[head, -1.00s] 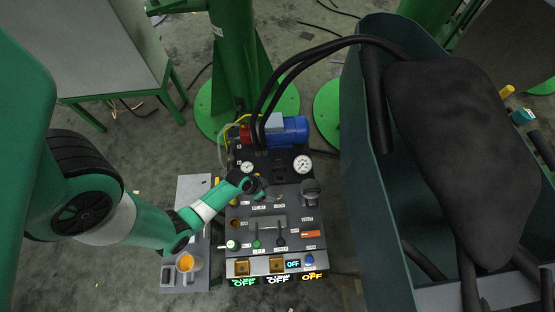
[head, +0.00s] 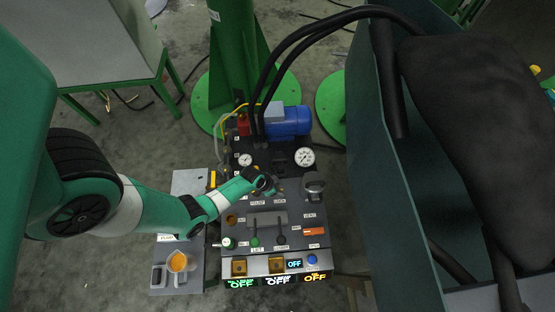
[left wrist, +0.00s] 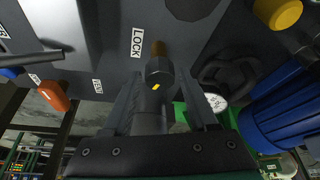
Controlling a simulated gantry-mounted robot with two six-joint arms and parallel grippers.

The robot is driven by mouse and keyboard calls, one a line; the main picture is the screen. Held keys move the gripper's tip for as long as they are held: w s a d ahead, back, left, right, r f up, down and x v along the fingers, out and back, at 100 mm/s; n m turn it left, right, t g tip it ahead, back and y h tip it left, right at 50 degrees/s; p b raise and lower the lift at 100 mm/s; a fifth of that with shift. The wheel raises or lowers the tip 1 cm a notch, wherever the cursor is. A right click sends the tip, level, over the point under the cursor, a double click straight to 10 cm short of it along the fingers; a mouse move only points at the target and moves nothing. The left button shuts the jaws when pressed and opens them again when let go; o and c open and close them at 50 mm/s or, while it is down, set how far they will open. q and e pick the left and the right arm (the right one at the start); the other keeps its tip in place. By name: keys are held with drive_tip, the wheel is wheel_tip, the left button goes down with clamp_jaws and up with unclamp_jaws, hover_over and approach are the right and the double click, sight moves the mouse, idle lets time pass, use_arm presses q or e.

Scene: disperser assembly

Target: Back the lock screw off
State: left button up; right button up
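The lock screw (left wrist: 159,70) shows in the left wrist view as a dark hex head with a yellow mark, on a brass-coloured threaded shank beside the LOCK label (left wrist: 137,42) on the grey panel. A length of brass shank is exposed between head and panel. My left gripper (left wrist: 163,88) has a finger on each side of the screw head, with narrow gaps showing; no firm grip is visible. In the head view my left gripper (head: 266,187) is over the upper part of the panel (head: 290,228) and hides the screw. My right gripper is not in view.
A black knob (left wrist: 225,72), a yellow knob (left wrist: 278,12) and a blue motor (left wrist: 280,115) are close to the gripper. In the head view, gauges (head: 304,156) stand behind it and levers (head: 281,238) in front.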

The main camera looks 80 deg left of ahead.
use_arm(q)
clamp_jaws()
drive_tip(key=shift+n+p, duration=0.35)
drive_tip(key=shift+n, duration=0.05)
drive_tip(key=shift+n+y, duration=0.3)
drive_tip(key=shift+n, duration=0.1)
drive_tip(key=shift+o, duration=1.7)
unclamp_jaws()
